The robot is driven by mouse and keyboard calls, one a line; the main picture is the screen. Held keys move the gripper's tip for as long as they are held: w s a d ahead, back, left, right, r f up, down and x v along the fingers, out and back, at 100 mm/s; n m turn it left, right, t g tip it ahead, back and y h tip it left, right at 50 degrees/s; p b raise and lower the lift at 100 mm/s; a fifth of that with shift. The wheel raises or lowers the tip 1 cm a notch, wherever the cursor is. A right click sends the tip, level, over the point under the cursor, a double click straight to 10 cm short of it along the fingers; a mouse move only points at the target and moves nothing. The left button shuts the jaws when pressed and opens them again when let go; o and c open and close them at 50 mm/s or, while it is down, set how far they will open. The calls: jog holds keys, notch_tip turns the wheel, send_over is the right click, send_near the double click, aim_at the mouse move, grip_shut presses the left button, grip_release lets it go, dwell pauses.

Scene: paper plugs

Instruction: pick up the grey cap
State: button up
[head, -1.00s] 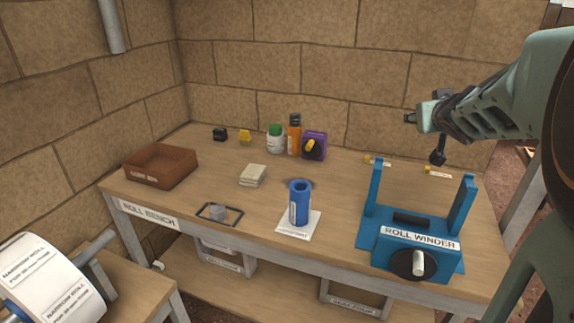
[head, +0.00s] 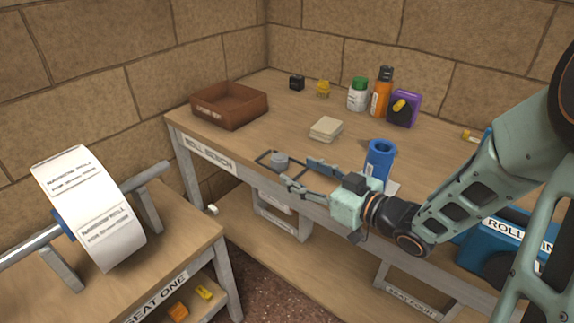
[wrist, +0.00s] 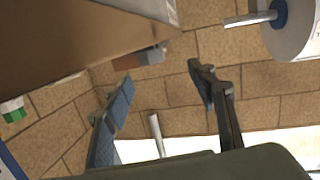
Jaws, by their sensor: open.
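The grey cap (head: 281,160) is a small round piece on the roll bench's front left part, inside a thin black square frame (head: 262,157). My gripper (head: 298,173) is open and empty at the bench's front edge, just right of the cap, with its fingers pointing left towards it. No contact with the cap shows. In the wrist view my open fingers (wrist: 164,88) are spread with nothing between them, and I cannot make out the cap there.
A blue tube (head: 380,158) stands close to the right of my gripper. Beige pads (head: 326,129) lie behind the cap, and a brown tray (head: 229,105) is at back left. Bottles (head: 357,96) stand at the back.

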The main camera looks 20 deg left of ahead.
aim_at(285, 162)
jog(key=shift+w+d+f+m, duration=0.15)
jog(key=shift+d+f+m, duration=0.1)
jog(key=shift+d+m, duration=0.25)
jog(key=shift+w+t, duration=0.15)
jog(key=shift+t, duration=0.15)
jog(key=b+x, duration=0.1)
jog(key=x, duration=0.3)
jog(key=shift+f, duration=0.1)
jog(key=shift+b+x, duration=1)
jog(key=shift+x, duration=2.1)
jog(key=shift+c, duration=0.4)
jog(key=c, duration=0.8)
jog(key=shift+c, duration=0.2)
